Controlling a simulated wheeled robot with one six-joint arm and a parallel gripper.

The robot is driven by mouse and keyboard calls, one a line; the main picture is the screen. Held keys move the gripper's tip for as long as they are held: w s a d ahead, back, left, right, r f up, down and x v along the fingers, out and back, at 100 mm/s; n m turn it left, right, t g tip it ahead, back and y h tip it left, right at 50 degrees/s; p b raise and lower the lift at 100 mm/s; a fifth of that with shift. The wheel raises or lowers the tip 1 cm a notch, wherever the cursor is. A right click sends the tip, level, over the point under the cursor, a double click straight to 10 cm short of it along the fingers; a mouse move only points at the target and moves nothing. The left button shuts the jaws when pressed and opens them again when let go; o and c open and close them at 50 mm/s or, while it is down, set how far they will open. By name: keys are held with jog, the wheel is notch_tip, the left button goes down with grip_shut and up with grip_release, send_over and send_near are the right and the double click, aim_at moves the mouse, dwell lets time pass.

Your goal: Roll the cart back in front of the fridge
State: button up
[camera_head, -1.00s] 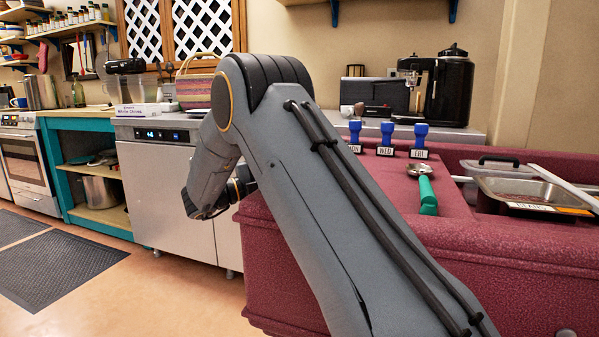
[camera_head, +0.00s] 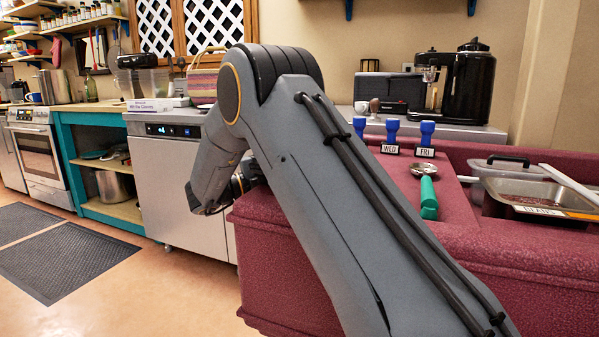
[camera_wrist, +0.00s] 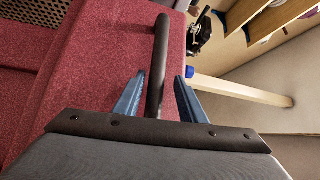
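The maroon cart (camera_head: 290,262) fills the right and lower part of the head view, partly hidden behind my arm. Its dark bar handle (camera_wrist: 160,60) shows in the wrist view, standing out from the maroon side. My gripper (camera_wrist: 160,75) has its two blue fingers on either side of the handle, with a narrow gap visible on each side, so it looks open around the bar. In the head view my gripper (camera_head: 208,208) is beside the cart's left end, its fingers hidden.
On the cart are blue stamps (camera_head: 427,138), a green-handled scoop (camera_head: 428,195) and a metal pan (camera_head: 535,196). Dark mats (camera_head: 65,262) lie on open floor at left.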

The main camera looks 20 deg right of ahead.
jog(key=shift+d+f, duration=0.1)
jog(key=shift+d, duration=0.1)
jog(key=s+a+f+p, duration=0.1)
jog(key=a, duration=0.6)
jog(key=shift+a, duration=0.4)
